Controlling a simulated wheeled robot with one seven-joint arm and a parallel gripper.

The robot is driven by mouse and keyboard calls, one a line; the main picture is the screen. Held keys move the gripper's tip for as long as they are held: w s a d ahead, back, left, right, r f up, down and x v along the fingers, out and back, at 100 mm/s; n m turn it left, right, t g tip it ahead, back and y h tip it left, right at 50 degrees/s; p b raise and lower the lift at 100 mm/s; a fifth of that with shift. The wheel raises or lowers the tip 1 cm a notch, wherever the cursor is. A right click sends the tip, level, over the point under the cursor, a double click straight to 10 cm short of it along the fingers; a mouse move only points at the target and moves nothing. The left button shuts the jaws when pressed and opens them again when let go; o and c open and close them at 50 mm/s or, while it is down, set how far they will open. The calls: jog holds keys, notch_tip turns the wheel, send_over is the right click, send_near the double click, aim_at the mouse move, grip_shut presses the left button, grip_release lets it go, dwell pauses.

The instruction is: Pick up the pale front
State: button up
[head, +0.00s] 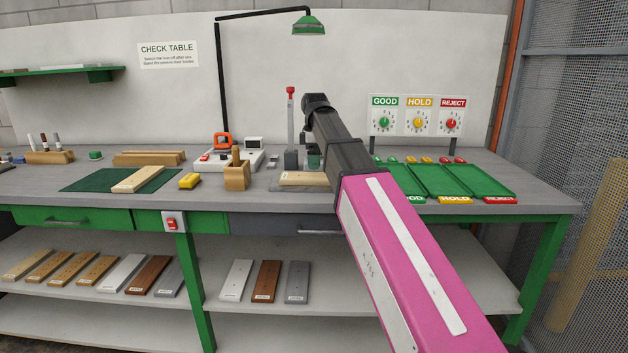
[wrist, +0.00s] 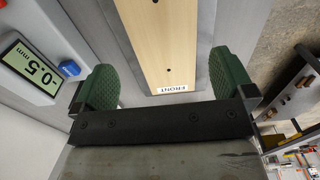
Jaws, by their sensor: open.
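A pale wooden board with a white label reading FRONT (wrist: 155,38) lies between the two green fingers of my gripper (wrist: 166,80) in the wrist view. The fingers are apart, with a gap visible on each side of the board. In the head view a pale board (head: 303,179) lies near the table's front edge, beside the upright gauge and partly hidden by my arm. My gripper's fingers are not clear in the head view. Another pale board (head: 138,179) lies on a green mat (head: 88,179) at the left.
A wooden holder (head: 237,177) and yellow block (head: 189,181) stand left. Green trays (head: 475,180) lie right. Several boards lie on the lower shelf.

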aim_at(313, 176)
jog(key=shift+s+a+f, duration=0.1)
jog(key=shift+a+f, duration=0.05)
jog(key=shift+f, duration=1.25)
jog(key=shift+s+a+f, duration=0.1)
jog(key=shift+f, duration=1.3)
jog(key=c, duration=0.9)
jog(key=shift+c, duration=0.2)
jog(key=shift+r, duration=0.1)
notch_tip(313, 176, up, 10)
